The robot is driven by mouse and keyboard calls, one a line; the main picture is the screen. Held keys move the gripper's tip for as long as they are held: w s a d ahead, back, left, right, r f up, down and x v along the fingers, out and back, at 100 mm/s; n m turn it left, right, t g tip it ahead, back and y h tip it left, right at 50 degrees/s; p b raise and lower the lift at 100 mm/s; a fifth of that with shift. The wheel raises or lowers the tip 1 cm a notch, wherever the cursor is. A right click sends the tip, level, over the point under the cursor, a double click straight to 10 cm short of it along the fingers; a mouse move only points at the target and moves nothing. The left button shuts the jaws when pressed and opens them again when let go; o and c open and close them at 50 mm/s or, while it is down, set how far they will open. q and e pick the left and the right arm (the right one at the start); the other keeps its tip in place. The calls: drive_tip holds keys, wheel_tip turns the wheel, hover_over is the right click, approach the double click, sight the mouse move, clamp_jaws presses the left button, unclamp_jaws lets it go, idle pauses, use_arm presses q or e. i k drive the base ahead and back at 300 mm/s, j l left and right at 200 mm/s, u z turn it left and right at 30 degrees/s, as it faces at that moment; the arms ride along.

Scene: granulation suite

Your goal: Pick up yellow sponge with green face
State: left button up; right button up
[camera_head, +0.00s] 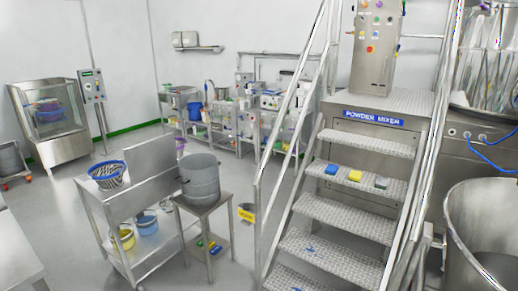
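A small yellow block (355,176), which looks like a sponge, lies on one of the upper treads of the metal stairs. A green face on it cannot be made out at this size. A blue block (331,169) lies to its left and a grey-green block (382,183) to its right, all apart. Small green and yellow items (203,242) also lie on the low shelf of the small steel table, too small to tell what they are. Neither of my grippers is in view.
The stairs (330,217) have rails on both sides. The small steel table (208,204) bears a grey metal drum (200,179). A steel cart (125,206) stands left of it. A large steel vessel (460,240) stands at the right. Grey floor is open between the cart and the back benches.

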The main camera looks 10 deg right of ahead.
sight(355, 176)
drive_tip(key=i+z, duration=0.35)
drive_tip(key=i+j+z, duration=0.1)
drive_tip(key=i+z, duration=0.2)
drive_tip(key=i, duration=0.25)
drive_tip(key=i+j+z, duration=0.2)
drive_tip(key=i+z, duration=0.15)
drive_tip(key=i, duration=0.1)
